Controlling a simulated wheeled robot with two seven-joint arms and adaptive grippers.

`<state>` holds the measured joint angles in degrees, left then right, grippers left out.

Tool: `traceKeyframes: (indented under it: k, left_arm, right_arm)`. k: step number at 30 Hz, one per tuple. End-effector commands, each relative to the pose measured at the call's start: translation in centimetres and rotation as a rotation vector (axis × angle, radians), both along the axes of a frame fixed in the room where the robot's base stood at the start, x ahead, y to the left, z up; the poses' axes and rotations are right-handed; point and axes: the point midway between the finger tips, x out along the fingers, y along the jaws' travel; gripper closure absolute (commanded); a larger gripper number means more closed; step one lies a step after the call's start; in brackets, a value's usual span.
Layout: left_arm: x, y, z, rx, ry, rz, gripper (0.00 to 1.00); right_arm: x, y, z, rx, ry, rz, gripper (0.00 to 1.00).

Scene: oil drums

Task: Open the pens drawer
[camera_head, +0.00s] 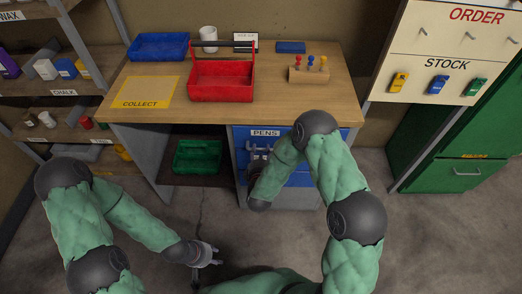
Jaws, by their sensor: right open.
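The pens drawer (240,134) is the blue top front under the right part of the desk, with a white PENS label. It looks shut, flush under the desktop. My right arm covers its right part. My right gripper (259,149) is open, in front of the drawer just below the label, near where the handle is. I cannot tell whether it touches the handle. My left gripper (214,254) is low over the floor, in front of the desk and away from the drawer. It looks open and empty.
On the desk (300,105) stand a red tote (221,90), a blue tray (158,46), a white mug (208,36) and a wooden peg block (308,74). A green crate (197,157) sits beneath. Shelves (60,87) stand left, a green cabinet (455,150) right. The front floor is clear.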

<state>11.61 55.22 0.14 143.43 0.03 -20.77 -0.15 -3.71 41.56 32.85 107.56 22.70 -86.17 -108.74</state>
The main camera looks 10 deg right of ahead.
Motion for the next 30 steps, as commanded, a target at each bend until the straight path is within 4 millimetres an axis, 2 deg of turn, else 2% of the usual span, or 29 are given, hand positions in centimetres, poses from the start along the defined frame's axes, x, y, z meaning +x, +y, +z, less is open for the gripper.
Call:
traceKeyframes:
  k: [6,16,17,21,30]
  left_arm:
    - [0.0,0.0,-0.7,0.000,0.000,0.000,0.60]
    - [0.0,0.0,-0.7,0.000,0.000,0.000,0.60]
    - [0.0,0.0,-0.7,0.000,0.000,0.000,0.60]
    - [0.0,0.0,-0.7,0.000,0.000,0.000,0.60]
    - [0.0,0.0,-0.7,0.000,0.000,0.000,0.60]
  right_arm:
    - [1.8,-0.5,-0.4,0.002,-0.001,0.000,0.55]
    - [2.1,-0.6,-0.4,0.001,0.001,0.001,0.55]
    - [2.1,-0.6,-0.4,0.001,0.001,0.001,0.60]
    - [2.1,-0.6,-0.4,0.001,0.001,0.001,1.00]
    - [2.0,-0.6,-0.5,0.002,0.002,0.001,1.00]
